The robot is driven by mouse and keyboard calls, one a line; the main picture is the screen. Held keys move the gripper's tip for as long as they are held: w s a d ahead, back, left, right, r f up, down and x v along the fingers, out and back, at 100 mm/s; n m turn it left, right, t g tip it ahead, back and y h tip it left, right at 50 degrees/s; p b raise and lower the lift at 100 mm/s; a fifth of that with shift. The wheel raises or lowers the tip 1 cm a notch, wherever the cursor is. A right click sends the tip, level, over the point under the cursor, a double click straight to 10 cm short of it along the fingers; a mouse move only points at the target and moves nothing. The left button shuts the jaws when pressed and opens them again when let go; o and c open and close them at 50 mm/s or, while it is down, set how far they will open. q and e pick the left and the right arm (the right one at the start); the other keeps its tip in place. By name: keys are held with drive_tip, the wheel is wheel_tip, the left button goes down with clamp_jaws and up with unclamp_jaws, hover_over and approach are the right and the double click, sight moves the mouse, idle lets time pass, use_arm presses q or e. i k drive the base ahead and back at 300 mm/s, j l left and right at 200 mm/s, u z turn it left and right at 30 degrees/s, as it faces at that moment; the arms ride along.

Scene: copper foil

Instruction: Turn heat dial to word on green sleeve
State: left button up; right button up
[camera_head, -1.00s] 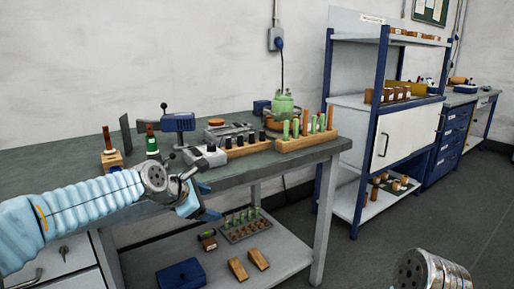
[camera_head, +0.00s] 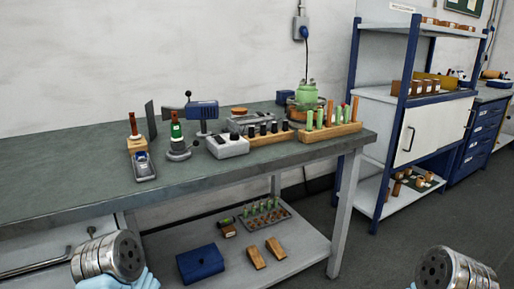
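A tool with a green sleeve (camera_head: 176,131) and a reddish top stands upright in a grey stand (camera_head: 178,152) on the workbench. The sleeve has a pale mark, too small to read. A light grey box (camera_head: 228,148) to its right has a small dark knob on top, which may be the heat dial; its setting cannot be read. Neither gripper's fingers show.
The workbench (camera_head: 70,165) is clear on its left. A blue clamp-like device (camera_head: 203,111), dark pegs and a wooden rack (camera_head: 330,132) stand behind and right. A blue box (camera_head: 200,263) is on the lower shelf.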

sight(233, 136)
drive_tip(key=i+l+u, duration=0.1)
drive_tip(key=i+u, duration=0.15)
drive_tip(key=u, duration=0.15)
drive_tip(key=i+l+u, duration=0.15)
drive_tip(key=u, duration=0.2)
drive_tip(key=i+l+u, duration=0.4)
drive_tip(key=k+j, duration=0.1)
